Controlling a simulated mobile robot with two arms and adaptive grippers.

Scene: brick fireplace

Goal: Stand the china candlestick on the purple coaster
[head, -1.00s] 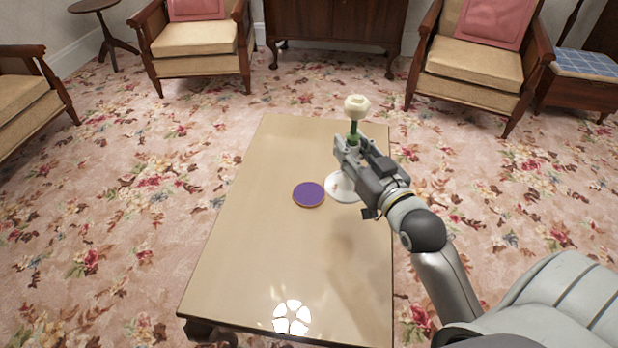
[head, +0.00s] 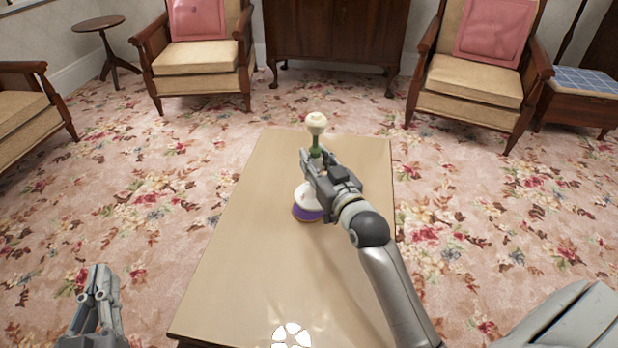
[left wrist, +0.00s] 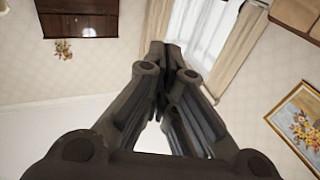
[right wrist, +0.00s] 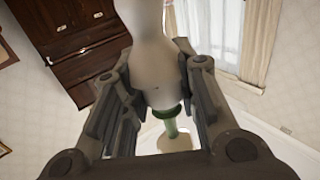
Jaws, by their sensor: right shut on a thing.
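The china candlestick (head: 308,196) has a pale round top, a green stem and a white base. In the right wrist view the candlestick (right wrist: 158,75) stands between the two fingers. Its base is over the purple coaster (head: 305,215) on the table and hides most of it. I cannot tell whether the base touches the coaster. My left gripper (head: 100,278) is empty and shut, low at the left, away from the table. Its fingertips (left wrist: 168,60) meet in the left wrist view.
The light wooden table (head: 265,250) is otherwise clear, with a bright reflection at its near edge. Armchairs (head: 200,65) and a dark cabinet (head: 335,40) stand well behind it. Flowered carpet (head: 150,200) surrounds the table.

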